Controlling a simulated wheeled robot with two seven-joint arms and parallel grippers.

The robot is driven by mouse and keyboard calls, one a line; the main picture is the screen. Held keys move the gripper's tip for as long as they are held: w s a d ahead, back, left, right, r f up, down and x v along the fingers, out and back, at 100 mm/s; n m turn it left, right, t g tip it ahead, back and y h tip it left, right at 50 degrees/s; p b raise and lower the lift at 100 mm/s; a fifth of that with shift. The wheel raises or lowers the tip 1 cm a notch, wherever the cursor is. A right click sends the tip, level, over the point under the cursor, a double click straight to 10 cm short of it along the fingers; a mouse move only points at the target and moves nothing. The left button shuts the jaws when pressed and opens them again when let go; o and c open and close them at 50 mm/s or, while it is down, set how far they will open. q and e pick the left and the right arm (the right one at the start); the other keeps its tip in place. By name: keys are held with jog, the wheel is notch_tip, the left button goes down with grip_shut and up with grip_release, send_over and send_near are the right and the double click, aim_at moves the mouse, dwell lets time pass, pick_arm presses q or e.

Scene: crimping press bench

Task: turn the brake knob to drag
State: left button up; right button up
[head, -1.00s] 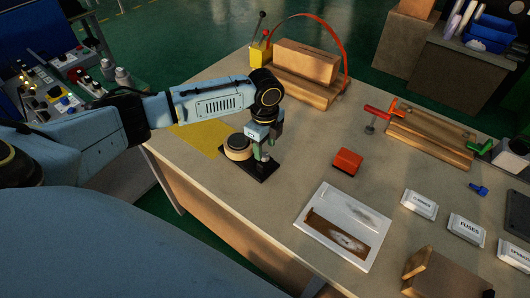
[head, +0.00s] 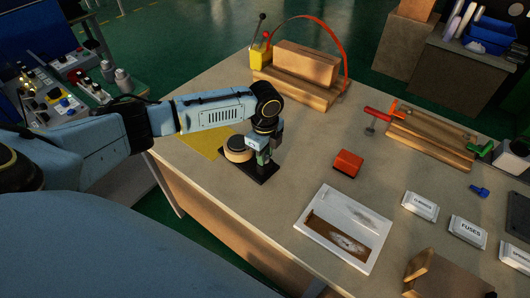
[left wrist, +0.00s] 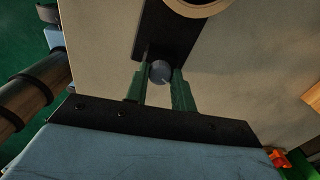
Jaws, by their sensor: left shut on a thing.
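The brake knob (left wrist: 160,72) is a small round grey-blue knob on a black base plate (head: 262,178). In the left wrist view it sits between the two green fingers of my left gripper (left wrist: 159,80), which is shut on it. In the head view my left gripper (head: 263,158) points down at the plate, and its fingers hide most of the knob. A round tan-topped spool (head: 237,150) stands on the same plate, just left of the gripper. I cannot read any drag marking. My right gripper is not in view.
A yellow sheet (head: 200,143) lies left of the plate, near the bench edge. A red block (head: 348,162) and a white framed tray (head: 330,252) lie to the right. A wooden fixture with a red hoop (head: 305,92) stands behind. Labelled boxes (head: 467,230) lie far right.

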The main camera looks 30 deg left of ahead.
pick_arm(q)
jog(key=shift+r+n+p, duration=0.15)
jog(key=shift+n+p, duration=0.35)
jog(key=shift+p, duration=0.4)
jog(key=n+p, duration=0.5)
jog(key=p, duration=0.1)
jog(key=n+p, duration=0.3)
jog(key=n, duration=0.1)
jog(key=shift+n+p, duration=0.3)
jog(key=n+p, duration=0.1)
jog(key=n, duration=0.1)
jog(key=shift+n+p, duration=0.35)
jog(key=shift+n, duration=0.05)
jog(key=n+p, duration=0.1)
jog(key=n, duration=0.2)
jog(key=shift+n+p, duration=0.3)
jog(key=shift+p, duration=0.1)
jog(key=n+p, duration=0.1)
jog(key=n, duration=0.2)
jog(key=shift+n+p, duration=0.55)
jog(key=shift+n, duration=1.05)
